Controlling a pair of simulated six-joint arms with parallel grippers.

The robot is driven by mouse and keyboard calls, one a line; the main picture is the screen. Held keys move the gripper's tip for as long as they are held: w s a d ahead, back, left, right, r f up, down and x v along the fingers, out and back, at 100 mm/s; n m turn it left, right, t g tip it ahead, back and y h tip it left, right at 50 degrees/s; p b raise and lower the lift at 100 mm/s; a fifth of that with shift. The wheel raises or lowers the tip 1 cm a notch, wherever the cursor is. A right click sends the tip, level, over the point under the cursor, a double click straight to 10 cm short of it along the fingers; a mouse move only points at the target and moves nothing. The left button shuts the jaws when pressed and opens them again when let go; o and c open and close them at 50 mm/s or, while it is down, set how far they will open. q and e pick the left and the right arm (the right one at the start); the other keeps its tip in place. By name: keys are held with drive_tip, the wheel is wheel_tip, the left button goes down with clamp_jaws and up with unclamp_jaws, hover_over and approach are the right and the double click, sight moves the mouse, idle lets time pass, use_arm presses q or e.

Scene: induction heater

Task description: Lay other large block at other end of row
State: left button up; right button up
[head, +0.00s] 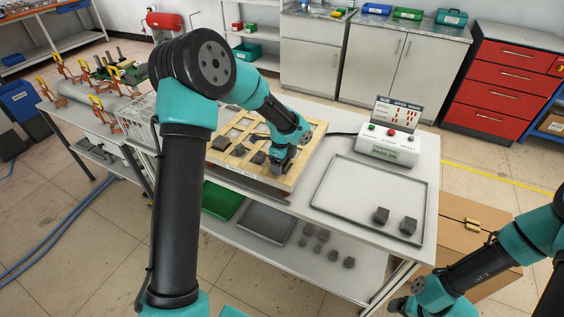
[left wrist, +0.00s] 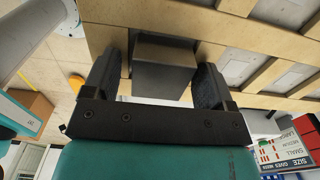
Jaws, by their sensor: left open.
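My left gripper (head: 281,163) is over the near right part of the wooden frame (head: 302,152) on the table. In the left wrist view my left gripper (left wrist: 158,80) is open, its fingers on either side of a dark grey block (left wrist: 164,66). That block sits at the wooden frame, with narrow gaps to the fingers. In the head view the gripper hides it. Other dark blocks, including one at the left (head: 220,143) and one nearer the gripper (head: 258,157), lie in a row in the frame. My right gripper (head: 402,303) is low at the right; its fingers are unclear.
A grey tray (head: 334,196) right of the frame holds two dark blocks (head: 381,214) (head: 408,225). The control box (head: 390,147) stands behind the tray. Several small blocks lie on the lower shelf (head: 290,258). Most of the tray is bare.

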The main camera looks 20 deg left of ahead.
use_arm(q)
wheel_tip(320, 180, up, 12)
drive_tip(key=shift+r, duration=0.15)
idle(0.6)
idle(0.5)
